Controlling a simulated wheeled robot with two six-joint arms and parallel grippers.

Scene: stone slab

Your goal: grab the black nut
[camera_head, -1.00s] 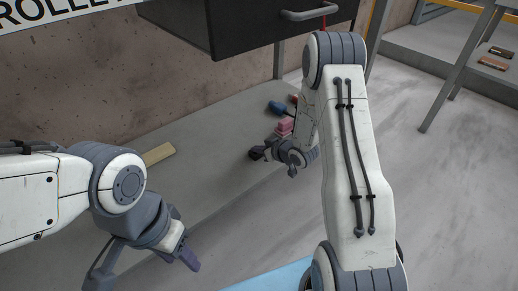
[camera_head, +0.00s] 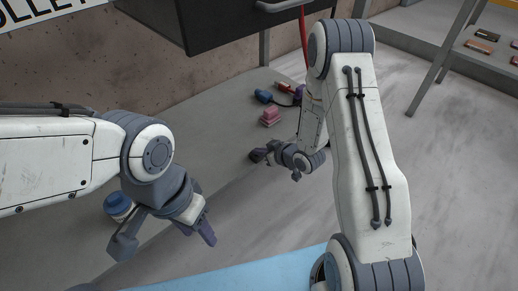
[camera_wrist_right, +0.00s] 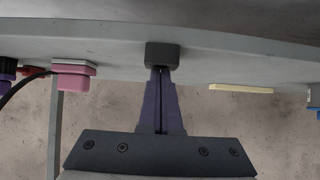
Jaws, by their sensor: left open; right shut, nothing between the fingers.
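A small dark block (camera_wrist_right: 162,55), which looks like the black nut, sits on the grey stone slab (camera_wrist_right: 110,40) in the right wrist view. My right gripper (camera_wrist_right: 161,72) is shut and empty, with its purple fingertips right at the block. I cannot tell whether they touch it. In the head view my right gripper (camera_head: 258,156) is low at the slab's front edge, and the nut cannot be told apart from the dark fingertips there. My left gripper (camera_head: 207,236) is open and empty, hanging near the slab's front edge, away from the nut.
Pink stacked blocks (camera_head: 270,117) stand on the slab behind my right gripper. Blue and red tools (camera_head: 285,96) lie farther back. A blue-capped container (camera_head: 118,206) is beside my left gripper. A yellow block (camera_wrist_right: 240,89) shows in the wrist view. A black cabinet (camera_head: 225,20) hangs above.

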